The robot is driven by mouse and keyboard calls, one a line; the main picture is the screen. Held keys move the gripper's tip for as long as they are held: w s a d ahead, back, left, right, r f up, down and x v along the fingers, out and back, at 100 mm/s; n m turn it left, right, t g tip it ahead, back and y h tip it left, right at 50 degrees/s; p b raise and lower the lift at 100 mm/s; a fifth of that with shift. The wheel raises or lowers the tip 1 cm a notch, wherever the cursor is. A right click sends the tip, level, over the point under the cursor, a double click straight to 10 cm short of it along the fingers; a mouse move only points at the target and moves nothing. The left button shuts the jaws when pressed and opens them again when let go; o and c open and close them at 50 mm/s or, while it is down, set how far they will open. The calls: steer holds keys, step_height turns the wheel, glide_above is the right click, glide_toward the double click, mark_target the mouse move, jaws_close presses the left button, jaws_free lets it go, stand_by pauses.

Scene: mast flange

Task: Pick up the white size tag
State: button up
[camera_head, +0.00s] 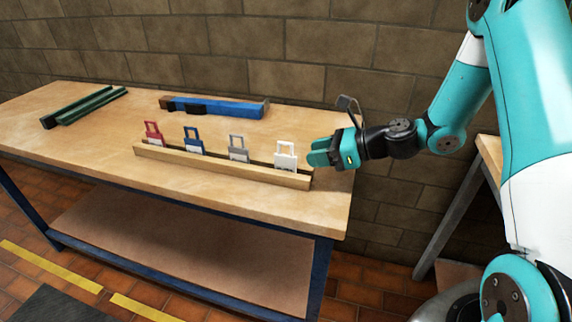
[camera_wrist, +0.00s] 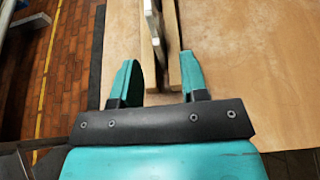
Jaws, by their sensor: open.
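The white size tag (camera_head: 286,157) stands upright at the right end of a wooden rack (camera_head: 220,170) on the workbench. In the wrist view a pale tag edge (camera_wrist: 158,38) shows ahead of the fingers, seen nearly edge-on within the rack. My gripper (camera_head: 322,154) is just right of the white tag, near the rack's right end. In the wrist view my gripper (camera_wrist: 158,80) is open, its two teal fingers apart with the end of the rack between them. Nothing is held.
Grey (camera_head: 238,148), blue (camera_head: 193,141) and red (camera_head: 153,133) tags stand leftward in the same rack. A blue tool (camera_head: 215,107) and dark green rails (camera_head: 85,105) lie farther back on the workbench (camera_head: 90,150). A brick wall rises behind.

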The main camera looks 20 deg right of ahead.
mark_target(295, 157)
steer(key=shift+x, duration=1.1)
steer(key=shift+p+x, duration=0.4)
steer(key=shift+x, duration=2.25)
steer(key=shift+s+a+r, duration=0.1)
steer(key=shift+s+a, duration=0.1)
jaws_close()
